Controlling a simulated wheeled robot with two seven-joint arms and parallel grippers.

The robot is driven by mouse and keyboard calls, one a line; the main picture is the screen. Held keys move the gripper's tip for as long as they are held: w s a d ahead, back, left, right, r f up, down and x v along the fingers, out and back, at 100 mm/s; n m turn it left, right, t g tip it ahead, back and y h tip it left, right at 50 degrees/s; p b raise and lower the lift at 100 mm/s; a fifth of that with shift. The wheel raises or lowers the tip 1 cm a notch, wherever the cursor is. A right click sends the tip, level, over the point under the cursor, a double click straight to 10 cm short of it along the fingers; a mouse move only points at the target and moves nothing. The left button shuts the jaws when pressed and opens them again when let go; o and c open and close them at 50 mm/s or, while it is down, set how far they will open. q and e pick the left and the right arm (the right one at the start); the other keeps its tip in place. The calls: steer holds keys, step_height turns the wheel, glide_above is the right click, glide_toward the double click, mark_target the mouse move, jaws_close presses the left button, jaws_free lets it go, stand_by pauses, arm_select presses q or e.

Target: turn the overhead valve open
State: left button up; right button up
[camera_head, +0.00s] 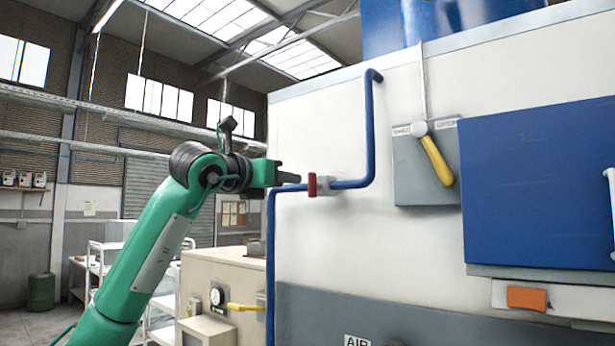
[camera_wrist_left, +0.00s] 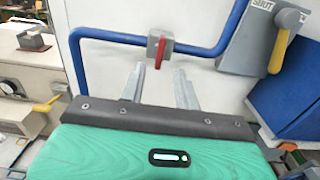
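The valve is a small grey block (camera_head: 326,186) with a red handle (camera_head: 312,184), set on a blue pipe (camera_head: 371,130) along the white machine wall. In the left wrist view the red handle (camera_wrist_left: 160,54) lies crosswise to the pipe's level run. My left gripper (camera_head: 290,178) reaches in from the left, its tips just short of the handle in the head view. In the left wrist view the two fingers (camera_wrist_left: 159,85) are apart with nothing between them, and the handle shows beyond the gap. Contact does not show. My right gripper is not in view.
Right of the valve, a grey switch box (camera_head: 408,165) carries a yellow lever (camera_head: 437,160). A large blue panel (camera_head: 540,185) stands out farther right. A beige cabinet (camera_head: 215,270) with a gauge and another yellow handle (camera_head: 245,307) sits below my left arm.

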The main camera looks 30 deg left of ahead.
mark_target(309, 182)
arm_select(q)
steer(key=w+p, duration=0.1)
steer(key=w, duration=0.4)
steer(key=w+p, duration=0.1)
steer(key=w, duration=0.1)
steer(key=shift+w+d+r+p, duration=0.1)
steer(key=shift+w+d+p, duration=0.15)
steer(key=shift+d+p, duration=0.1)
steer(key=shift+w, duration=0.45)
jaws_close()
